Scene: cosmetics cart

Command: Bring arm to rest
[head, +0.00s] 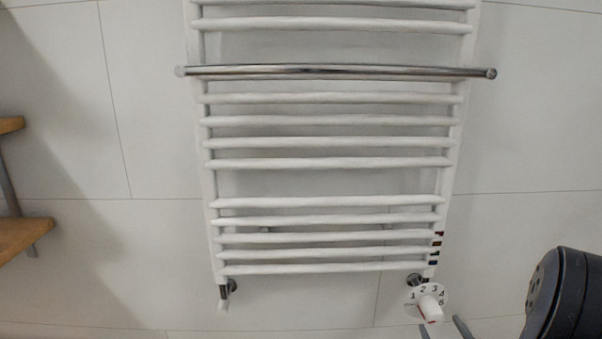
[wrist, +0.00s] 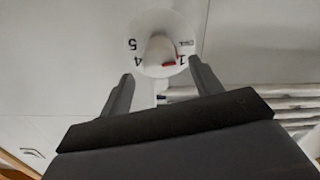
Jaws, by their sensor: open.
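My gripper (head: 443,327) shows at the lower right of the head view, partly cut off by the bottom edge. In the wrist view my gripper (wrist: 161,72) has its two dark fingers spread apart with nothing held between them. A white round numbered dial (head: 411,304) with a knob and a red mark is just above the fingertips in the head view. In the wrist view the dial (wrist: 145,65) is at the top middle, beyond and between the fingertips. I cannot tell how far the fingers are from it.
A white towel radiator (head: 325,162) hangs on the pale tiled wall, with a chrome rail (head: 335,72) across its upper part. Small coloured items (head: 436,247) sit at its lower right edge. Wooden shelves (head: 22,236) stand at the left. The wall between is bare.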

